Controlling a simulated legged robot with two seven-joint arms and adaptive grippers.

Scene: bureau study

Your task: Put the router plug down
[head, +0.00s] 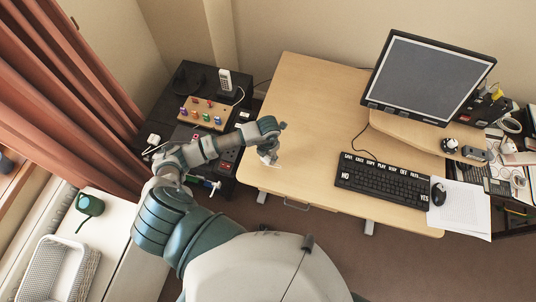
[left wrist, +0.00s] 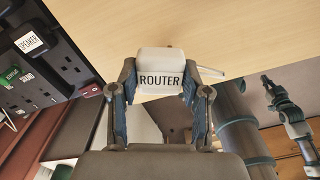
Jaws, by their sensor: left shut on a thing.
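The router plug (left wrist: 160,72) is a white block with a label reading ROUTER, and a pale cord end sticks out to its right. My left gripper (left wrist: 160,88) is shut on it, one finger on each side. In the head view my left gripper (head: 269,152) is over the left part of the wooden desk (head: 310,100), with the white plug (head: 268,160) small beneath it. I cannot tell whether the plug touches the desk. What looks like my right gripper (left wrist: 285,105) shows at the right of the left wrist view; its jaws are unclear.
A black socket strip (left wrist: 50,65) with labelled plugs lies left of the desk. A dark cabinet there carries a wooden board (head: 205,113) with coloured pieces and a white phone (head: 225,80). The keyboard (head: 382,182) and monitor (head: 427,73) stand right. The desk's left middle is clear.

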